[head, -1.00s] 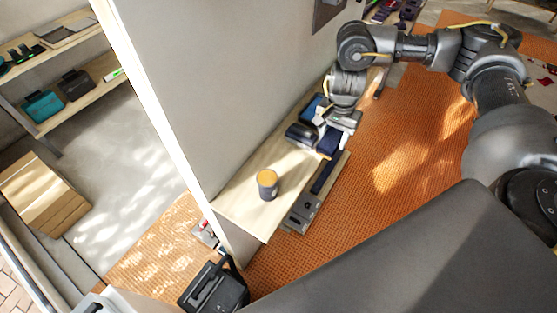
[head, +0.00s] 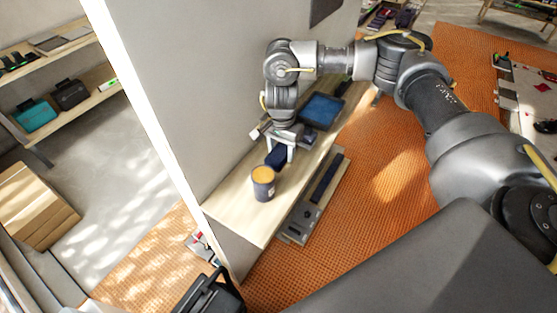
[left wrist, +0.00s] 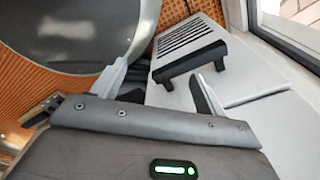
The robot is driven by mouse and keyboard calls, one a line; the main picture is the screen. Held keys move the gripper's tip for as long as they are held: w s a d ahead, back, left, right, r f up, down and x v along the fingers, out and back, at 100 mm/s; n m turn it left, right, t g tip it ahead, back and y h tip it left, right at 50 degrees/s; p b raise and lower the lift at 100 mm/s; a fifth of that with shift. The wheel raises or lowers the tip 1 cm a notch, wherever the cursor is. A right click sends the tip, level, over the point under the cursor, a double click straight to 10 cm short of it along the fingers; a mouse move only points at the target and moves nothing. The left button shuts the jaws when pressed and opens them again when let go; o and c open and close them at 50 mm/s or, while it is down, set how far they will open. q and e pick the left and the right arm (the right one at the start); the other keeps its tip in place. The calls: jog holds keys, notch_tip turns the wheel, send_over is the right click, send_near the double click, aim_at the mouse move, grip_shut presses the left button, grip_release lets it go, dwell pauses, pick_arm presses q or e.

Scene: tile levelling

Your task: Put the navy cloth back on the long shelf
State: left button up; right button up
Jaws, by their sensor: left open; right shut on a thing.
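The long shelf (head: 236,213) is a pale wooden board along the grey wall in the head view. My right gripper (head: 279,157) points down over the shelf, shut on the folded navy cloth (head: 275,158). The cloth hangs low over the board, just behind a dark tin with an orange top (head: 263,184). I cannot tell whether it touches the board. My left gripper (left wrist: 160,86) is open and empty in the left wrist view, away from the shelf.
A blue tray (head: 321,111) lies farther along the shelf. A lower grey ledge with dark items (head: 303,218) runs below its front edge. The shelf's near end is clear.

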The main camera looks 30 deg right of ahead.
aim_at(279, 158)
jog(key=f+b, duration=0.3)
jog(key=f, duration=0.1)
jog(key=shift+w+a, duration=0.15)
jog(key=shift+a, duration=0.1)
jog(key=shift+r, duration=0.1)
jog(key=shift+c, duration=0.3)
jog(key=o, duration=0.9)
jog(key=shift+o, duration=0.2)
jog(key=shift+r, duration=0.1)
notch_tip(279, 158, up, 12)
jog(key=p, duration=0.9)
jog(key=shift+p, duration=0.4)
